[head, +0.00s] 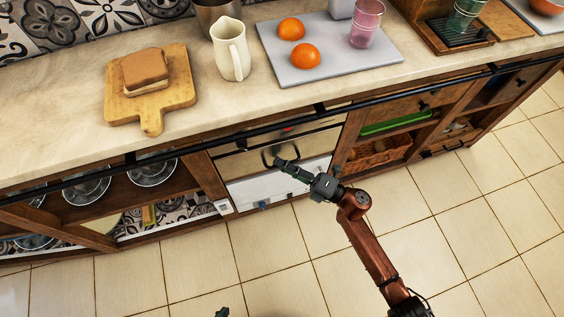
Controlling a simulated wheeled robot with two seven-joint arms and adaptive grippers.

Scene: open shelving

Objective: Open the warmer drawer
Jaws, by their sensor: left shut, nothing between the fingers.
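The warmer drawer (238,165) is a pale metallic front with a dark curved handle (266,157), set under the counter at the centre of the head view. It looks closed or nearly so; its gap is not clear. My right gripper (279,163) reaches in from the lower right, with its fingertips at the handle's right side. I cannot tell whether it touches or grips the handle, or how far apart its fingers are. Only a small dark tip of my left gripper (222,312) shows at the bottom edge, over the floor and away from the drawer. It is shut and empty.
A dark rail (255,131) runs along the counter's front edge, just above the drawer. The counter holds a cutting board (180,92) with a sandwich, a cream pitcher (231,52) and a grey tray (350,62) with oranges. Open shelves flank the drawer. The tiled floor (265,265) is clear.

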